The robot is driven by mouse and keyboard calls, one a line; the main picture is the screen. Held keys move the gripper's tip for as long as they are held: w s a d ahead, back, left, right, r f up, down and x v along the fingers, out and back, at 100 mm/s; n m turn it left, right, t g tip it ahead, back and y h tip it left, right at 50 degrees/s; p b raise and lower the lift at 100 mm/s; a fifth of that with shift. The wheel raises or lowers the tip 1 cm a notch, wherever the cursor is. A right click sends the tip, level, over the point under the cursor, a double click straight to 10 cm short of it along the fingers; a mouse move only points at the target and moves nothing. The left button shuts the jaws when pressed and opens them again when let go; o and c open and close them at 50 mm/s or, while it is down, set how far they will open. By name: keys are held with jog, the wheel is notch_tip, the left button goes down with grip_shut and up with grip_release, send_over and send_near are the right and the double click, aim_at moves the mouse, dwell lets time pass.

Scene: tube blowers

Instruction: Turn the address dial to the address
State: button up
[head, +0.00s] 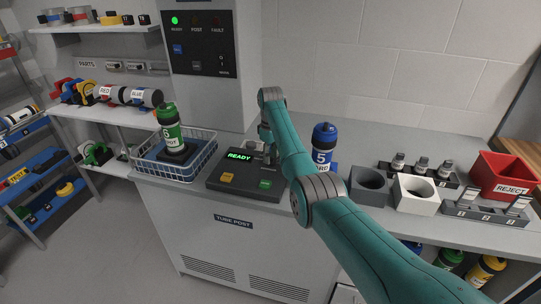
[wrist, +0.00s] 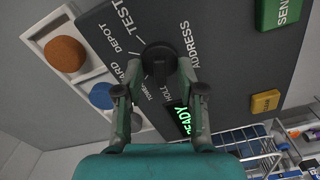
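The address dial (wrist: 158,58) is a round black knob on the dark panel (wrist: 225,50), with ADDRESS printed beside it. Labels TEST, DEPOT and what looks like YARD ring its left side; smaller words below it are partly hidden. The knob's pointing direction is hard to tell. My gripper (wrist: 157,84) has its two fingers spread on either side of the dial's lower part, with a gap on the left; whether the right finger touches it I cannot tell. In the head view my gripper (head: 267,139) is over the console (head: 228,184), and my arm hides the dial.
A green READY display (head: 240,156), a yellow button (head: 227,177) and a green SEND button (head: 265,184) are on the console. A wire basket (head: 205,166) with a green canister (head: 168,128) stands left. A blue canister (head: 324,138) and grey holder (head: 368,185) stand right.

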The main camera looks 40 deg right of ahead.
grip_shut()
jog(key=shift+m, duration=0.3)
jog(key=m, duration=0.6)
jog(key=shift+d, duration=0.1)
jog(key=m, duration=0.7)
dwell(0.5)
